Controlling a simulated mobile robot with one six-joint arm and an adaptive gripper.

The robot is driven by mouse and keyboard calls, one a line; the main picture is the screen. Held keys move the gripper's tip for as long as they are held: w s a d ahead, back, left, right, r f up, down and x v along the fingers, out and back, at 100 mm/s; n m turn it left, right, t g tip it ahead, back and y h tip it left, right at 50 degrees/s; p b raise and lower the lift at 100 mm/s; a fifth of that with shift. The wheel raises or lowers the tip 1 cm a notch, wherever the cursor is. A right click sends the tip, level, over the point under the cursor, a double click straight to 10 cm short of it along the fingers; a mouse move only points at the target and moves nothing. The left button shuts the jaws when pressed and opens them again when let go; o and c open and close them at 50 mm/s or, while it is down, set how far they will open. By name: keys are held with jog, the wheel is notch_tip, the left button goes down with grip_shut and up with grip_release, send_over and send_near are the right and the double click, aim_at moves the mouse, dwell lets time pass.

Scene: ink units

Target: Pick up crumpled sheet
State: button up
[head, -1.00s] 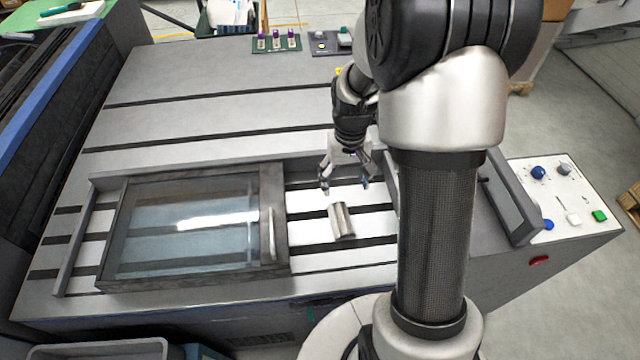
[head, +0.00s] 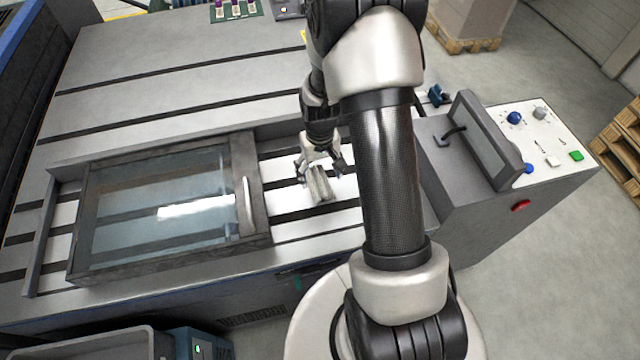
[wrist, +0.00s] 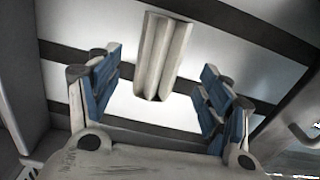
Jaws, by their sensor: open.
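The crumpled sheet (head: 319,186) is a small pale, folded, ridged piece lying on the white and dark-striped bed to the right of the glass cover. In the wrist view the crumpled sheet (wrist: 162,55) stands out ahead of and between the fingers, its near end close to the line of the fingertips. My gripper (head: 318,170) is above and just behind it in the head view. My gripper (wrist: 160,85) is open, with blue pads on both sides and a gap to the sheet on each side.
A glass cover (head: 160,205) with a dark frame and pale handle (head: 247,205) lies left of the sheet. A raised grey frame with a handle (head: 485,140) and a button panel (head: 540,140) stand at the right. A grey bin (head: 95,345) is at the lower left.

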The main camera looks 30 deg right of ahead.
aim_at(320, 180)
notch_tip(320, 180, down, 4)
jog(key=shift+w+f+b, duration=0.1)
jog(key=shift+f+b, duration=0.05)
jog(key=shift+b, duration=0.6)
jog(key=shift+c, duration=0.2)
jog(key=c, duration=0.9)
